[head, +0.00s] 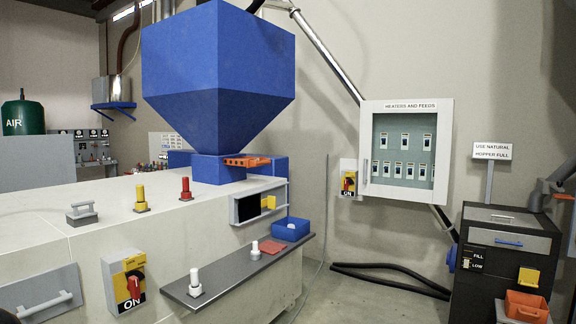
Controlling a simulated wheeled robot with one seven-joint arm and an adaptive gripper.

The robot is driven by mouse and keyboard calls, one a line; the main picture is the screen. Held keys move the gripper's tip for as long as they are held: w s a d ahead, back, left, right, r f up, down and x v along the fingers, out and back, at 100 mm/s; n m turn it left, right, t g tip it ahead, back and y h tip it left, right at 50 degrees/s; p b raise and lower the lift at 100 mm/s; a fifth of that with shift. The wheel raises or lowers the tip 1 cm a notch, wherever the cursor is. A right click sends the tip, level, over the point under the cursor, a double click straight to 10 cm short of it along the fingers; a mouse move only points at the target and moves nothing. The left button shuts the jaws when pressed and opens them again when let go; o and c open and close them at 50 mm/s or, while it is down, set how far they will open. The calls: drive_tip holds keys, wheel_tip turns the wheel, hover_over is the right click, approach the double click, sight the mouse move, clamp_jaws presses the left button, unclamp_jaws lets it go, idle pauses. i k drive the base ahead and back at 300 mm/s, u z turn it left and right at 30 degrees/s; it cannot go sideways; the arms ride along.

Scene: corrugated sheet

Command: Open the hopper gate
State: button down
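The large blue hopper (218,60) stands on the pale machine, its funnel narrowing to a blue block (218,170) at the bottom. An orange slotted bar (247,161) lies across the front of this neck, level and sticking out a little to the right. It looks like the gate's handle or slide; I cannot tell from here how far the gate is in or out. My gripper is not recognisable in the head view, so its place relative to the hopper is not shown.
The machine top (110,200) carries yellow and red posts and a grey handle. A dark shelf (240,272) with white knobs and a blue bin (291,229) juts out in front. A wall cabinet (405,150) and black unit (505,260) stand right.

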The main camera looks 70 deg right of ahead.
sight(247, 162)
drive_tip(key=z, duration=1.95)
drive_tip(key=i, duration=0.35)
drive_tip(key=u, duration=0.95)
drive_tip(key=i, duration=1.25)
drive_tip(key=z, duration=0.35)
drive_tip(key=i, duration=1.05)
drive_tip(key=z, duration=0.8)
